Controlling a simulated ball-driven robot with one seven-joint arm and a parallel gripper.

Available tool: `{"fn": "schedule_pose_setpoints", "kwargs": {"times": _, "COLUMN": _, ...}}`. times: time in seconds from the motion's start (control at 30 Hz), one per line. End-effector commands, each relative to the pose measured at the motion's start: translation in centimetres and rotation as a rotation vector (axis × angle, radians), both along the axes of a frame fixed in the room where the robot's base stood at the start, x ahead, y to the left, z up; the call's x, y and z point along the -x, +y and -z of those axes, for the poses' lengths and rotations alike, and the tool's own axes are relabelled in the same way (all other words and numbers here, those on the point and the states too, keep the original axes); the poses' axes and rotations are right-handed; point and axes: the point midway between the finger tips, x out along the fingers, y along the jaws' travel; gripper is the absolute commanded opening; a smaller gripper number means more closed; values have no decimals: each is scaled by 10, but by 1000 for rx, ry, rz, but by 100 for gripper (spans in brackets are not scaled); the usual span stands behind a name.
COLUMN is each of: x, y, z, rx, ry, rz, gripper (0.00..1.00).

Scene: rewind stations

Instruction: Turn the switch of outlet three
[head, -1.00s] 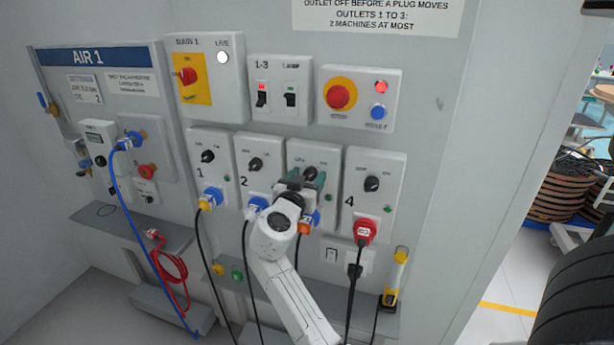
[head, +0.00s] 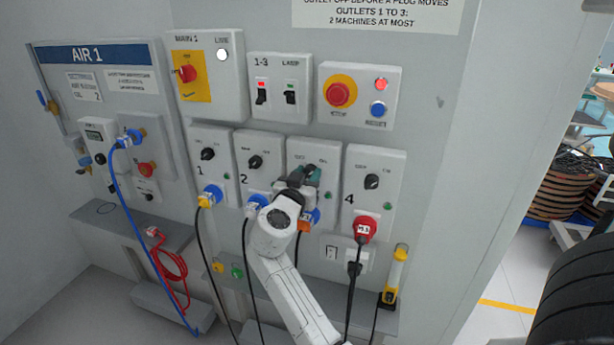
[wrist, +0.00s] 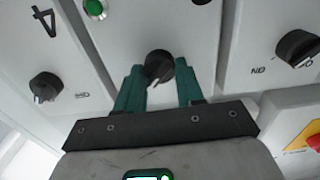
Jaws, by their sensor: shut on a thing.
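The outlet three panel (head: 330,158) is between panels 2 and 4, its number hidden behind my wrist. Its black rotary switch (head: 310,169) shows just beyond my gripper (head: 302,176). In the wrist view, which looks upside down, the switch (wrist: 159,66) sits between the green fingers of my gripper (wrist: 160,76), which is shut on it. A white mark on the knob points toward the wrist, slightly left. A green lamp (wrist: 95,9) is at the upper left of that panel. The blue socket (head: 314,214) below is partly hidden by my wrist.
Switches of outlet 2 (head: 255,161) and outlet 4 (head: 372,181) are close on either side. Cabled plugs, including a red one (head: 364,229), stick out below. A red stop button (head: 339,94) is above. A shelf (head: 365,317) runs below the panels.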

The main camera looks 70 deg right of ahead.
Motion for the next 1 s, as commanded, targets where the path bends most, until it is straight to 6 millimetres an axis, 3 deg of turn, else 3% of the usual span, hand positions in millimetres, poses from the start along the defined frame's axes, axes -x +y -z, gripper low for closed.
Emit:
{"fn": "schedule_pose_setpoints", "kwargs": {"times": 0.37, "x": -1, "y": 1, "z": 2, "rx": 15, "ry": 173, "rz": 0, "gripper": 7}}
{"fn": "schedule_pose_setpoints", "kwargs": {"times": 1.0, "x": -3, "y": 1, "z": 0, "rx": 61, "ry": 772, "rz": -1, "gripper": 7}}
